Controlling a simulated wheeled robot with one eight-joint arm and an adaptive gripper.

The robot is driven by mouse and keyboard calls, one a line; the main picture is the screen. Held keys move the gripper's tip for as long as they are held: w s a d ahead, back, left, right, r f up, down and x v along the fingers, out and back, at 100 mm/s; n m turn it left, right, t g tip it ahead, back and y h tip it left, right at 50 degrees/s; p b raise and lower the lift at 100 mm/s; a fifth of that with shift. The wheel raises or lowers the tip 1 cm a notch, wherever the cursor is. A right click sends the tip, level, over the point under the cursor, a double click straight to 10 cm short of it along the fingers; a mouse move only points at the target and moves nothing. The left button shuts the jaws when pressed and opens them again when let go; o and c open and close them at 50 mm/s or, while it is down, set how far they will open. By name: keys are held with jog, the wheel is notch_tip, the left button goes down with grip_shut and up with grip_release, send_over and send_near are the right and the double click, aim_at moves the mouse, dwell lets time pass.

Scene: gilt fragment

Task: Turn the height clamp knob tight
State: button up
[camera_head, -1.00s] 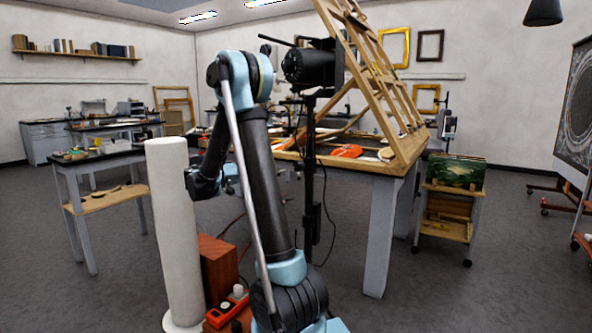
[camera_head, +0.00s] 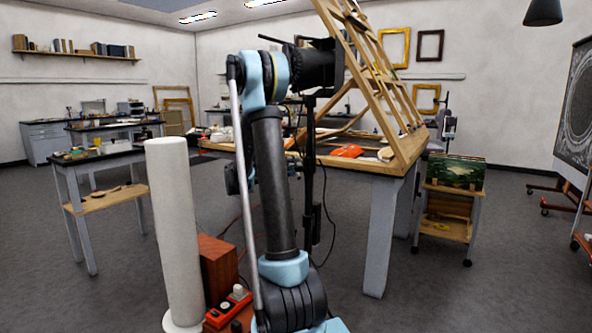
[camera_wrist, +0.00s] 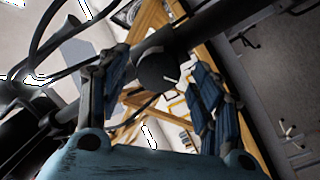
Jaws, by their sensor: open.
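A dark round knob (camera_wrist: 157,70) with a pale mark on its face shows in the wrist view, against a black pole that crosses the picture diagonally. It looks like the height clamp knob. My gripper (camera_wrist: 161,84) is open, with one blue-padded finger on each side of the knob in the picture. I cannot tell whether either finger touches it or how deep the knob sits between them. In the head view the black stand (camera_head: 308,190) rises behind my arm and carries a black camera-like head (camera_head: 318,66). My arm hides the knob and most of my gripper there.
A worktable (camera_head: 375,168) with a slanted wooden frame (camera_head: 385,90) stands just behind the stand. A cable hangs beside the pole. A white cylinder (camera_head: 175,225) and a reddish-brown box (camera_head: 217,262) stand at left. Grey floor is open at right.

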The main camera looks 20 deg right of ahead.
jog(key=shift+w+d, duration=0.15)
jog(key=shift+d, duration=1.15)
jog(key=c, duration=1.1)
jog(key=shift+o, duration=0.2)
jog(key=shift+n, duration=0.6)
jog(key=o, duration=1.1)
jog(key=shift+c, duration=0.2)
